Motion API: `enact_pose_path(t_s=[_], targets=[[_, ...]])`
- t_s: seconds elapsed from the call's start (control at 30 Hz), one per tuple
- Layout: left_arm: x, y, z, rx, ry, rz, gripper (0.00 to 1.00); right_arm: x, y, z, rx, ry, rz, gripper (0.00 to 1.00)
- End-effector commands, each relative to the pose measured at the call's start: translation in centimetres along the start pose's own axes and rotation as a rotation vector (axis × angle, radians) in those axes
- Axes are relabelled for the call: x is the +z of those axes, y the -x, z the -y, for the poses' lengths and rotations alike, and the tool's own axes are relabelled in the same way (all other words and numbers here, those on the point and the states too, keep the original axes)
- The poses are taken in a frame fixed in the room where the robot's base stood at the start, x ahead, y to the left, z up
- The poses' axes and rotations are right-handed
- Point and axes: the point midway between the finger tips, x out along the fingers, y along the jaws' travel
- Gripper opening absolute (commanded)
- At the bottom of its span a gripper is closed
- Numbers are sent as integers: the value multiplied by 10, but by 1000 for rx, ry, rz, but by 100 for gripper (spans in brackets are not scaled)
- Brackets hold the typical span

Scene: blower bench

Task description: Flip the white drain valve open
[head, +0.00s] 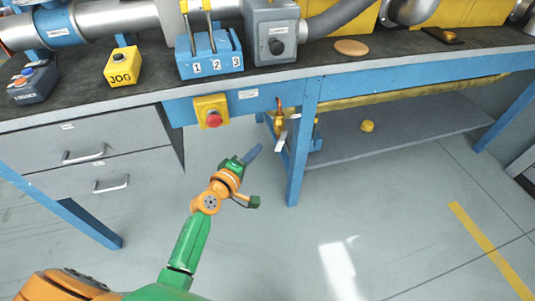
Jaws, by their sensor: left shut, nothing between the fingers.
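The white drain valve lever (281,141) hangs under the bench front, beside the blue table leg. It slants downward, below brass and orange fittings. My left gripper (254,152) is shut and empty, its blue-grey fingers pointing up and to the right. In the head view the fingertips are a little left of and below the white lever, with a gap of floor between them. How far apart they are in depth I cannot tell. My right gripper is not in view.
An orange handle (278,104) sits just above the white lever. A yellow box with a red button (213,118) is on the bench front to the left. The blue leg (297,160) stands close on the right. A lower shelf (400,128) holds a small yellow object (367,126).

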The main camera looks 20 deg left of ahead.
Motion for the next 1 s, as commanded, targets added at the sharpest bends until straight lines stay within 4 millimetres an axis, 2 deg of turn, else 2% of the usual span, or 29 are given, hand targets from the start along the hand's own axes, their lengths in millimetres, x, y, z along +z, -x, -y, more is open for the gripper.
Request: enact_pose_path(t_s=[0.1,0.23,0.7,0.9,1.0], targets=[[15,-15,1,1,3,1,0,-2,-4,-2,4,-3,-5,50],[25,-25,2,-1,1,1,0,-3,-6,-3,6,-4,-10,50],[29,-29,3,5,4,-1,0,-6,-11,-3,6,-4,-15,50],[36,-36,18,92,87,-1,0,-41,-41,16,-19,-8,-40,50],[38,-38,18,140,136,0,0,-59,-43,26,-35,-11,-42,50]])
